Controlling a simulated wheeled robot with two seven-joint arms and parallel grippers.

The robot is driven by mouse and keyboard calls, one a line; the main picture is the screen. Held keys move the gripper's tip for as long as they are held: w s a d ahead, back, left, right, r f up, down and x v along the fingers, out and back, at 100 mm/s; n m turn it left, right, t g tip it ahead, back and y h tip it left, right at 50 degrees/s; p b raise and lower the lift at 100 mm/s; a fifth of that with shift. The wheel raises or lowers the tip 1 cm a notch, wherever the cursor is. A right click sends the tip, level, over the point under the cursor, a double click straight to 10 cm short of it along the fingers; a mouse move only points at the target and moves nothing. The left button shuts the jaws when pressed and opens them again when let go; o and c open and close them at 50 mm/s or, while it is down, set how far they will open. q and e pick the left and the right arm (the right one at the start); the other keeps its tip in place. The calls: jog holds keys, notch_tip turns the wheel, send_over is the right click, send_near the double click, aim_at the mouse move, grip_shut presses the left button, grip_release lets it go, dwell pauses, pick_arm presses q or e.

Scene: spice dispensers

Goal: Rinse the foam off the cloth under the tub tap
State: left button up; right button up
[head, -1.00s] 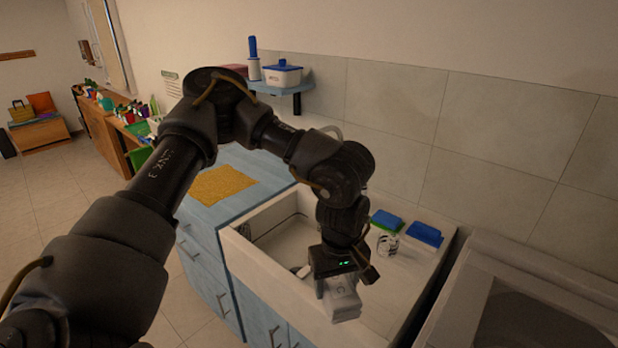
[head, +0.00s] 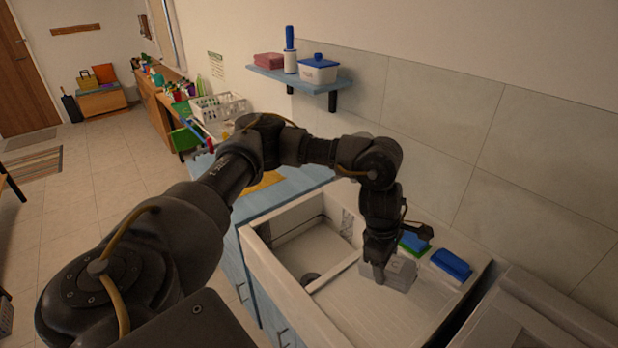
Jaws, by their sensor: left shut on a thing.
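My left gripper (head: 382,272) is shut on a pale grey, block-like thing (head: 402,272), which seems to be the folded cloth. It is over the ribbed right part of the white tub (head: 270,272), right of the deeper basin (head: 312,250). I cannot tell whether it touches the surface below, and no foam can be made out on it. I cannot make out the tub tap; my arm covers part of the tub's back. My right gripper is not in view.
A green-and-blue sponge (head: 414,243) and a blue brush or sponge (head: 452,264) lie at the tub's back right. A blue counter (head: 305,180) with a yellow-orange cloth or mat (head: 265,181) is at left. A shelf (head: 290,80) hangs above.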

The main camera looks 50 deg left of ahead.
pick_arm(q)
jog(key=a+r+n+t+y+p, duration=0.2)
jog(key=a+n+t+y+p, duration=0.3)
jog(key=a+n, duration=1.6)
pick_arm(e)
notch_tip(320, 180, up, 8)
jog(key=p, duration=0.1)
pick_arm(q)
jog(key=w+a+f+m+g+h+b, duration=0.1)
jog(key=w+a+f+m+b, duration=0.1)
jog(key=w+a+m+b, duration=0.4)
jog(key=shift+w+a+f+b, duration=0.3)
jog(key=shift+w+a+b, duration=0.9)
jog(key=shift+w+a, duration=1.55)
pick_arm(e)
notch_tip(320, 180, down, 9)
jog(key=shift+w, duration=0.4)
pick_arm(q)
jog(key=shift+w+d, duration=0.65)
jog(key=shift+s, duration=0.1)
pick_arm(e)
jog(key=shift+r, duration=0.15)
